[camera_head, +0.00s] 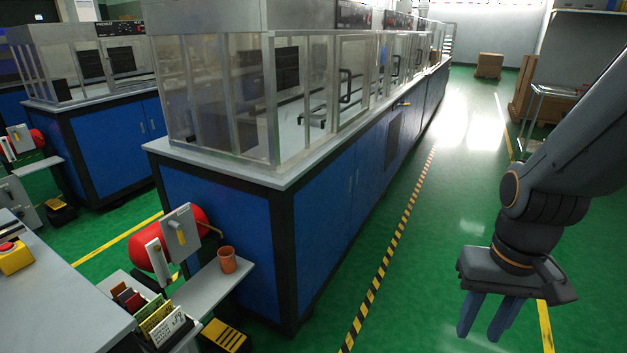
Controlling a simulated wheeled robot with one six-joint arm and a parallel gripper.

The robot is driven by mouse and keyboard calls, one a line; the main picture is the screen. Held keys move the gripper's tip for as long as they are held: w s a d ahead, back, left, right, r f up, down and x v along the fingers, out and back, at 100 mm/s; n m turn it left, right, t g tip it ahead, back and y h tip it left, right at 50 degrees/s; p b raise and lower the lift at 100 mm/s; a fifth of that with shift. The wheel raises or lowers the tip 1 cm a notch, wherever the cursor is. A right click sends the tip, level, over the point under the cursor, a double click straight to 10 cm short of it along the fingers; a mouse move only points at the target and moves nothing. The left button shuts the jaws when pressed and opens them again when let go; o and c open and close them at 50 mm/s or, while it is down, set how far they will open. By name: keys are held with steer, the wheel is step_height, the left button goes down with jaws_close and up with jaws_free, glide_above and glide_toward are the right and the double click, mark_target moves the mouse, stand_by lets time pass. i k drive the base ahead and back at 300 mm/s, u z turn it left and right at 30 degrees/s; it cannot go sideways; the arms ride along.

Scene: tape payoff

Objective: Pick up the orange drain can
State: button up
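The orange drain can (227,260) is a small open-topped cup standing upright on a narrow grey shelf (207,289) at the lower left, in front of the end of a blue cabinet. My gripper (482,326) hangs at the lower right, pointing down over the green floor. Its blue fingers are apart with a gap between them and nothing in the gap. It is far to the right of the can, with the blue cabinet and the striped floor line between them.
A red cylinder with a grey plate (180,236) is beside the can on its left. A rack of several boards (158,320) stands below it. A long blue cabinet with clear enclosures (318,235) fills the middle. The green aisle floor (420,250) is clear.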

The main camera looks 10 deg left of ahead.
mark_target(226, 253)
steer(key=u, duration=0.8)
steer(key=i, duration=1.4)
